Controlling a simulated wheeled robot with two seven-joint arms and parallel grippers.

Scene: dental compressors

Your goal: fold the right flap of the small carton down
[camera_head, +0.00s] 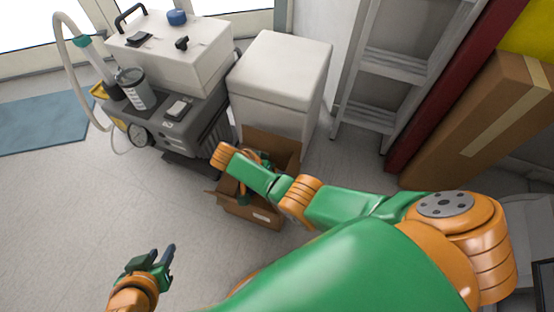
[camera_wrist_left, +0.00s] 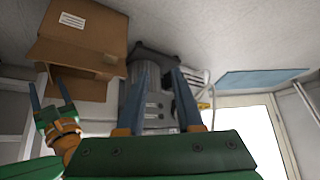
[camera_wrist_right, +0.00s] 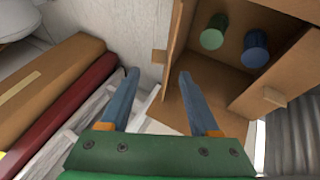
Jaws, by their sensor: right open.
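The small carton (camera_head: 238,212) stands open on the floor, with a brown flap (camera_head: 284,152) raised at its back. In the right wrist view the carton (camera_wrist_right: 292,68) holds a green cylinder (camera_wrist_right: 214,32) and a blue cylinder (camera_wrist_right: 256,48). My right gripper (camera_wrist_right: 160,85) is open and empty at the carton's opening, with a brown flap panel (camera_wrist_right: 176,108) beyond its fingers; touch cannot be told. The left wrist view shows this gripper (camera_wrist_left: 49,95) beside the carton (camera_wrist_left: 84,30). My left gripper (camera_head: 160,258) is open and empty, low and left of the carton.
A white cabinet (camera_head: 280,75) stands right behind the carton. A grey compressor unit (camera_head: 175,125) with a white box (camera_head: 170,50) is at the left. A ladder (camera_head: 385,70) and a long cardboard box (camera_head: 480,120) lean at the right.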

